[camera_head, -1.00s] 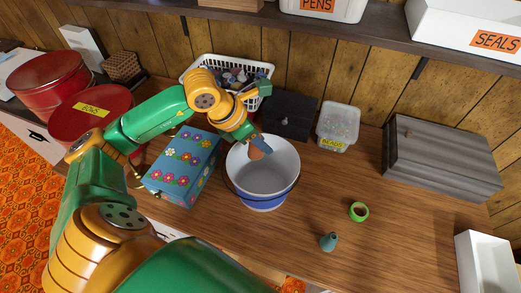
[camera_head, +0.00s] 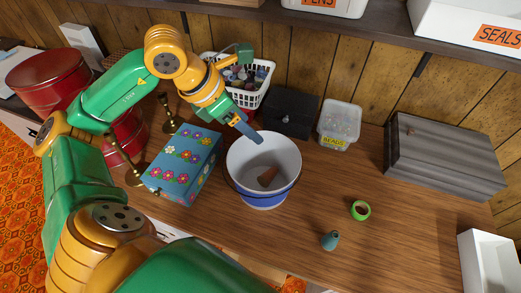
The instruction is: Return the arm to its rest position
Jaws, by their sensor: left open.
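My left arm comes in from the left, and its gripper (camera_head: 251,133) is above the back left rim of a white and blue bucket (camera_head: 261,200). The gripper is open, with nothing seen between its fingers. A brown cone-shaped thing (camera_head: 268,177) lies inside the bucket, apart from the gripper. My right gripper does not show.
A flowered blue box (camera_head: 183,165) and brass candlesticks (camera_head: 126,165) stand left of the bucket. Behind are a white basket of bottles (camera_head: 249,97), a black box (camera_head: 290,113) and a clear tub (camera_head: 340,124). Green tape (camera_head: 360,210) and a teal bottle (camera_head: 330,240) stand right.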

